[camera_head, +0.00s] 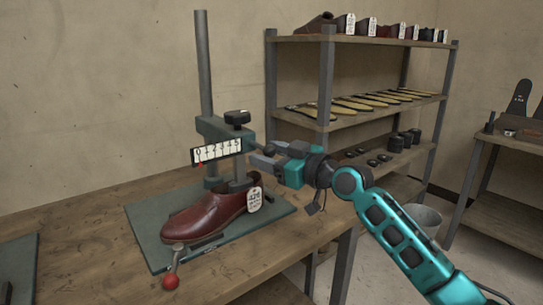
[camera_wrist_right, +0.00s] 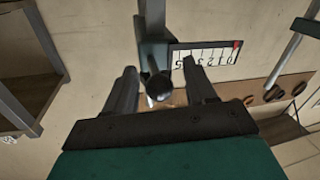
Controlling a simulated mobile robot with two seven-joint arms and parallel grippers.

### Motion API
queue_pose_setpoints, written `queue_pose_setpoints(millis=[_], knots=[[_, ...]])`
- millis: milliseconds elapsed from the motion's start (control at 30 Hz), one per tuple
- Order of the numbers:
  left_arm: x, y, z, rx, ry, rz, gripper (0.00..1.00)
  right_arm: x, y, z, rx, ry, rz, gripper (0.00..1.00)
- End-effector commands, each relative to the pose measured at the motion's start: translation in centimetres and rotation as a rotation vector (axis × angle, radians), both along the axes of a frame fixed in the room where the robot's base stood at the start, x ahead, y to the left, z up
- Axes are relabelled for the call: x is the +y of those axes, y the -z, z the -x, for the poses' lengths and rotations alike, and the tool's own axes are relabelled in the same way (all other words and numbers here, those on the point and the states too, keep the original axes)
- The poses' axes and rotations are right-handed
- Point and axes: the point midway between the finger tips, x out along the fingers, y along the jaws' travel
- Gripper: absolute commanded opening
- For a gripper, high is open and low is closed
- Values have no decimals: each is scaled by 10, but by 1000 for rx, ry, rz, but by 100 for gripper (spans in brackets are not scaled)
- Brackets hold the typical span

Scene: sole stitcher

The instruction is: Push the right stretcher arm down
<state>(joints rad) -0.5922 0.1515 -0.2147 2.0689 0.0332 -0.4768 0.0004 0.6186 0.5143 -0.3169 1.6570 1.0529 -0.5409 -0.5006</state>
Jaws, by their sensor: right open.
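The shoe stretcher (camera_head: 212,128) is a green head on a grey post, with a numbered scale plate (camera_head: 217,151) and a black top knob (camera_head: 237,117). A reddish-brown shoe (camera_head: 207,213) with a white tag sits under it. The right stretcher arm ends in a dark ball knob, seen in the right wrist view (camera_wrist_right: 159,87). My right gripper (camera_head: 262,156) is open at the right side of the stretcher head. In the right wrist view its fingers (camera_wrist_right: 160,68) stand on either side of the ball knob, with visible gaps. My left gripper is not in view.
The stretcher stands on a green base plate (camera_head: 145,227) on a wooden bench (camera_head: 255,262). A crank with a red ball (camera_head: 170,281) is at the shoe's toe. A shelf (camera_head: 350,127) with shoes, soles and dark pots stands behind my right arm. A bucket (camera_head: 424,216) is on the floor.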

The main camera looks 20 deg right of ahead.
Motion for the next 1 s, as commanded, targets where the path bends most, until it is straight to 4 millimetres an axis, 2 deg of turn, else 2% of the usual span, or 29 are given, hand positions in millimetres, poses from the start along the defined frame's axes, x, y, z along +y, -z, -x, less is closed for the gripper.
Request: queue_pose_setpoints(millis=[133, 233, 500, 700, 1000], knots=[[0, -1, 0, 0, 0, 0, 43, -4, -1, 5, -2, 2, 0, 55], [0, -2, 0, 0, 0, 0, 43, -11, -1, 16, -2, 2, 3, 55], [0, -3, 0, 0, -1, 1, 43, -41, 1, 66, 2, 1, 6, 55], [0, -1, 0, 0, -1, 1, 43, -58, 1, 95, 3, 1, 4, 55], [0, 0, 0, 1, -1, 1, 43, -67, 0, 110, 2, 0, 1, 55]])
